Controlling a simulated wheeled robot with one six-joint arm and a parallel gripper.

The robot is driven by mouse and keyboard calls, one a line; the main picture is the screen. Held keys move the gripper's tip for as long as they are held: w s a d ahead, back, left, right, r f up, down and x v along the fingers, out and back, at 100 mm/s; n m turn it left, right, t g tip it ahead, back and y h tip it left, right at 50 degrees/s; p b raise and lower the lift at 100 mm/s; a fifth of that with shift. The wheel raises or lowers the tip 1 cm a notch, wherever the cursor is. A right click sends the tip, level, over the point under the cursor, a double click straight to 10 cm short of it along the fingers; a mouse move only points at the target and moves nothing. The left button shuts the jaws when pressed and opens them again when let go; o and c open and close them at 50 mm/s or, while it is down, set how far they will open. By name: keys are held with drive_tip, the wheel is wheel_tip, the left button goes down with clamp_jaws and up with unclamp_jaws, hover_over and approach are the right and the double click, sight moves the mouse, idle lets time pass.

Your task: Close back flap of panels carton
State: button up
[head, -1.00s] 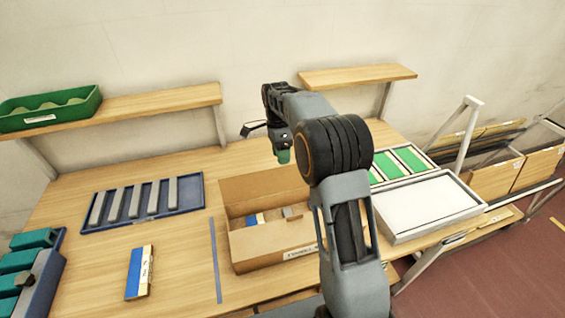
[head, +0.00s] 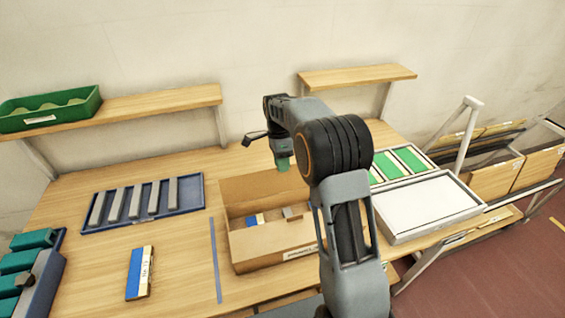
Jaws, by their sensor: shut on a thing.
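The panels carton (head: 268,246) is a brown open box with a label on its front. A blue-and-white pack and a grey-brown piece lie inside it. The back flap (head: 248,190) stands up along the far side, and its right part is hidden behind my arm. My gripper (head: 283,163) points down at the flap's top edge, its green tips shut there on the flap; the exact contact is small and partly unclear.
A blue tray (head: 88,225) with grey bars lies left of the carton, with a blue-and-white box (head: 139,273) in front. White trays (head: 428,207) stand to the right. A shelf (head: 150,104) with a green bin (head: 50,112) is behind.

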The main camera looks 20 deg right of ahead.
clamp_jaws()
drive_tip(key=shift+d, duration=0.1)
